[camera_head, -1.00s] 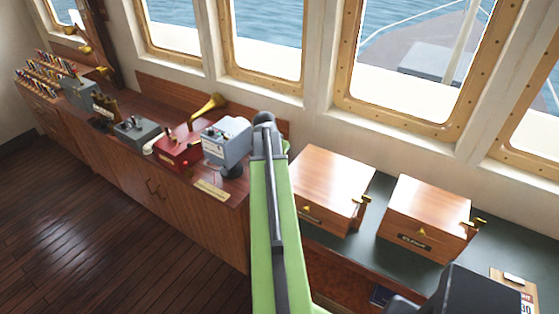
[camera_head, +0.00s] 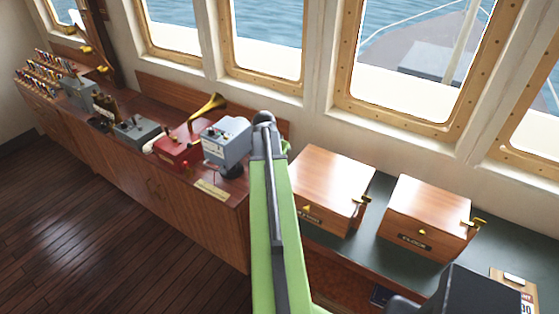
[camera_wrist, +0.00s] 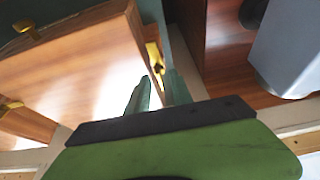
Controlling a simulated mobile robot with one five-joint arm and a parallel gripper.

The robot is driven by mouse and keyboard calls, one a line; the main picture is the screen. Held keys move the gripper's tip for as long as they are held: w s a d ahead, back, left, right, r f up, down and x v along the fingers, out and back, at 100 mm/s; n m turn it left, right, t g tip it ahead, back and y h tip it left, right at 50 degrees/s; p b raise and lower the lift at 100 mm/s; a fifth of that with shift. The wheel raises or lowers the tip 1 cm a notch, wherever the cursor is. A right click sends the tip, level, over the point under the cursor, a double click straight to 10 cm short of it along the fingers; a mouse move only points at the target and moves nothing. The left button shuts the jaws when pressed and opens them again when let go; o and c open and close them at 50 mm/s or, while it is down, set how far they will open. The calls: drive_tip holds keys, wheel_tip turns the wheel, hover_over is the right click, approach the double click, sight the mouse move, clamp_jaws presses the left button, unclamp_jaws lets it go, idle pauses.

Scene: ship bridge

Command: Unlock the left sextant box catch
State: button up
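The left wooden box (camera_head: 325,172) stands on the dark green counter, partly behind my green arm. It has a small brass piece on its front, a dark label too blurred to read, and a brass catch (camera_head: 361,199) at its right side. In the wrist view, the box (camera_wrist: 85,70) fills the left, and another brass catch (camera_wrist: 155,62) shows on the side nearest my gripper (camera_wrist: 157,93). My two fingers are apart and empty, with their tips just short of that catch; I cannot tell whether they touch it. My arm hides this catch in the head view.
A second wooden box (camera_head: 428,212) with brass catches stands to the right. A grey device (camera_head: 226,140), a red box (camera_head: 178,147) and a brass horn (camera_head: 207,107) are on the left cabinet (camera_head: 205,220). The grey device (camera_wrist: 287,50) is close by in the wrist view.

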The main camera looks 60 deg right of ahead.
drive_tip(key=p+v, duration=1.6)
drive_tip(key=v, duration=0.1)
drive_tip(key=shift+a+r, duration=0.15)
drive_tip(key=shift+s, duration=0.1)
